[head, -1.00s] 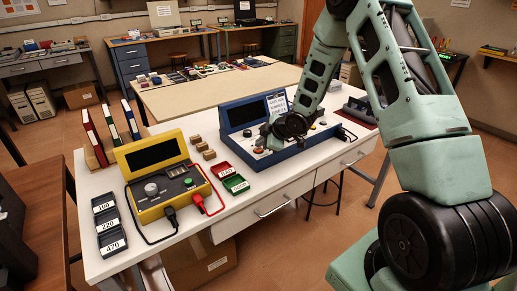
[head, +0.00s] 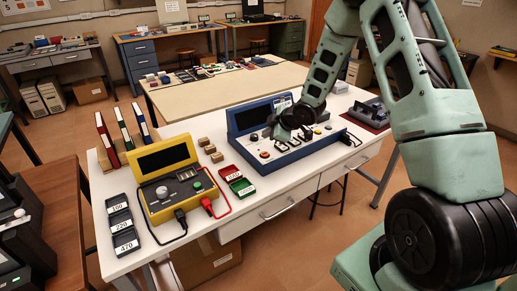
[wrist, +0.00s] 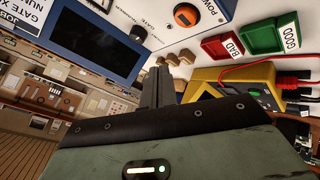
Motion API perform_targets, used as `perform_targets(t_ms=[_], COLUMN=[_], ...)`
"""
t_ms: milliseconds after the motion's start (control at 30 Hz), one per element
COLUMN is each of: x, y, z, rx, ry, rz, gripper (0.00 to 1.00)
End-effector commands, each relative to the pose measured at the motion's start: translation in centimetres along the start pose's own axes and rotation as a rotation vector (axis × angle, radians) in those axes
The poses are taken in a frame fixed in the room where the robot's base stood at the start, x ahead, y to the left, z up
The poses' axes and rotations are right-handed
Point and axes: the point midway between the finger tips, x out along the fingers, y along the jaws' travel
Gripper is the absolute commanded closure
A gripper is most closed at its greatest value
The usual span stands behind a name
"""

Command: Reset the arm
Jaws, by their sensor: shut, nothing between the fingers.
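My arm reaches from the right of the head view over the blue test console (head: 282,163) on the white table. My gripper (head: 273,130) hangs above or in front of the console's panel and screen; I cannot tell whether it touches them. In the wrist view, the two dark fingers (wrist: 158,88) lie together, shut and empty. Past them, the view is tilted, with the console's dark screen (wrist: 95,42) at the upper left and its orange power knob (wrist: 186,15) at the top.
A yellow meter (head: 160,205) with red and black leads stands left of the console. Red (head: 230,173) and green (head: 243,188) bins, small brown blocks (head: 210,149), labelled dark trays (head: 122,228) and upright binders (head: 107,140) share the table. A beige table (head: 225,92) stands behind.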

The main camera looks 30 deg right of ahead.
Motion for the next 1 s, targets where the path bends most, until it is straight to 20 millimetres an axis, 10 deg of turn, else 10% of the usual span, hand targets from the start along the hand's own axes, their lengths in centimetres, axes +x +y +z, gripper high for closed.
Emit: perform_targets(t_ms=[267, 433, 700, 1000], x=[-0.1, -1.8, -10.9, -24.8], y=[-0.1, -2.5, -14.8, -29.3], z=[-0.3, -6.0, -17.5, -20.0], rx=[0.001, 0.051, 0.216, 0.322], ry=[-0.001, -0.048, -0.239, -0.49], rz=[-0.002, -0.052, -0.236, -0.426], gripper=[1.0, 1.0, 1.0, 1.0])
